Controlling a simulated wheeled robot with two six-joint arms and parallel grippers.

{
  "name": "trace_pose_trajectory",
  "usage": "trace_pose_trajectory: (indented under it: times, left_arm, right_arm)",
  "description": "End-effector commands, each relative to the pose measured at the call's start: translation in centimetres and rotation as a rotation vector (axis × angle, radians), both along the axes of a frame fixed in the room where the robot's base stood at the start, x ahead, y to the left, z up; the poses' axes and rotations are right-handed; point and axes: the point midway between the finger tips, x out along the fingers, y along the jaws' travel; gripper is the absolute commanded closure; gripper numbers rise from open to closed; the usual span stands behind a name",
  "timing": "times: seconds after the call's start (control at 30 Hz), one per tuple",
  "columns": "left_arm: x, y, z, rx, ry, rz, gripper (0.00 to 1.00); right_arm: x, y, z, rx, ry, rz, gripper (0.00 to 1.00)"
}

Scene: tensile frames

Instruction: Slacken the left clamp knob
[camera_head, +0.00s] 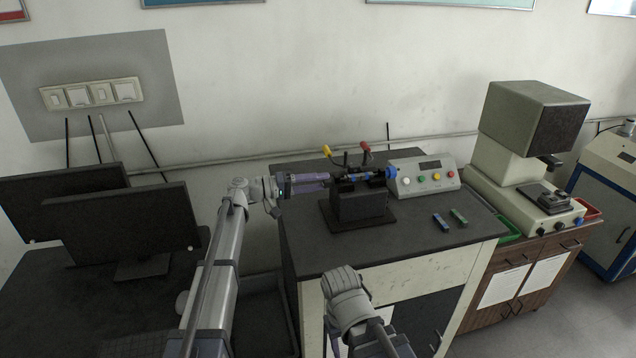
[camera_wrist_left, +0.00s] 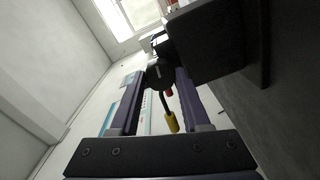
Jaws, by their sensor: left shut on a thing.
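A small tensile frame with a black block body (camera_head: 358,205) stands on the dark bench top. A lever with a yellow grip (camera_head: 326,151) and one with a red grip (camera_head: 366,148) rise from it. A blue knob (camera_head: 391,172) is at its right end. My left gripper (camera_head: 328,180) reaches in level from the left at the frame's left end. In the left wrist view its purple fingers are shut on the dark left clamp knob (camera_wrist_left: 158,76); in the head view they hide it. The yellow grip (camera_wrist_left: 171,121) hangs between the fingers in the wrist view, apparently beyond them.
A control box with coloured buttons (camera_head: 424,175) stands right of the frame. The bench front is clear. A grey-white measuring machine (camera_head: 505,150) stands farther right, with monitors (camera_head: 125,230) at left.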

Motion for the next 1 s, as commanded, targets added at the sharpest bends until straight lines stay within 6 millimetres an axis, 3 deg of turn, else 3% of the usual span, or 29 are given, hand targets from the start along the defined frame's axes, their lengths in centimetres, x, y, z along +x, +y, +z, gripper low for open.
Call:
trace_pose_trajectory:
  times: [0.4,1.0]
  left_arm:
    - [0.03,0.03,-0.06,-0.057,0.22,0.0,1.0]
    - [0.04,0.03,-0.07,-0.071,0.273,0.001,1.0]
  right_arm:
    - [0.0,0.0,-0.01,0.0,0.0,0.0,0.5]
    - [0.0,0.0,-0.01,0.0,0.0,0.0,0.5]
